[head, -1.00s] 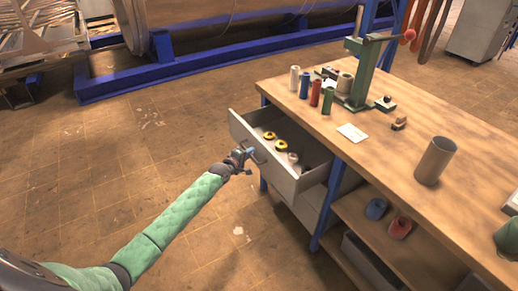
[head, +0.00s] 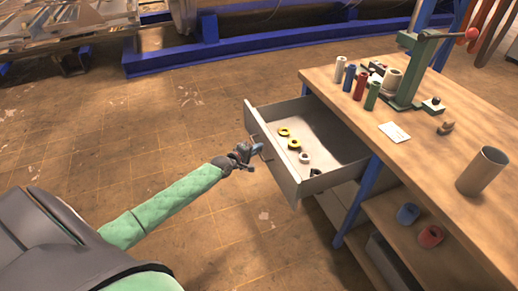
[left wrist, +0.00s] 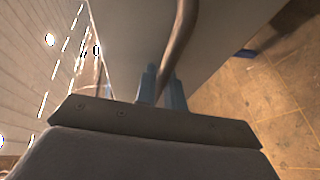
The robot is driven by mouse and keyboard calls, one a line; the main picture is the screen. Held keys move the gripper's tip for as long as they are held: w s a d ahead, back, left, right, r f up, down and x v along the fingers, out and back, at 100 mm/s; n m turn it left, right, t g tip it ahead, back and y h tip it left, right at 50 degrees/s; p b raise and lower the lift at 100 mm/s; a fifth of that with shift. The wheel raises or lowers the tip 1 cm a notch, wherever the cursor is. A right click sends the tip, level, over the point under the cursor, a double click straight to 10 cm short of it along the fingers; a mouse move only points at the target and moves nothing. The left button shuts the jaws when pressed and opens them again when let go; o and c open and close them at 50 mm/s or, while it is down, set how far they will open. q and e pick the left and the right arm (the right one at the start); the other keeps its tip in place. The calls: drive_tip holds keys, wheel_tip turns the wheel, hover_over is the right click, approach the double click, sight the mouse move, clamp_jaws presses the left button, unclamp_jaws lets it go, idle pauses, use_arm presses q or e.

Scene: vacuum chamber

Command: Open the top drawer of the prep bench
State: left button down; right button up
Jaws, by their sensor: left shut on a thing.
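The top drawer (head: 272,158) of the prep bench (head: 440,150) is pulled well out, with its grey front to the left. Inside it lie yellow-and-black rings (head: 284,132) and other small round items on a pale floor. My left gripper (head: 257,150) is at the drawer front, shut on the drawer's bar handle. In the left wrist view the curved handle (left wrist: 183,40) runs between the two bluish fingers (left wrist: 161,90), with the grey drawer front behind it. My right gripper is not in view.
The shelf below holds a blue roll (head: 408,213) and a red roll (head: 431,236). The floor left of the drawer is clear.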

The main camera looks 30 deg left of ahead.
use_arm(q)
drive_tip(key=c, duration=1.6)
unclamp_jaws()
drive_tip(key=shift+o, duration=0.5)
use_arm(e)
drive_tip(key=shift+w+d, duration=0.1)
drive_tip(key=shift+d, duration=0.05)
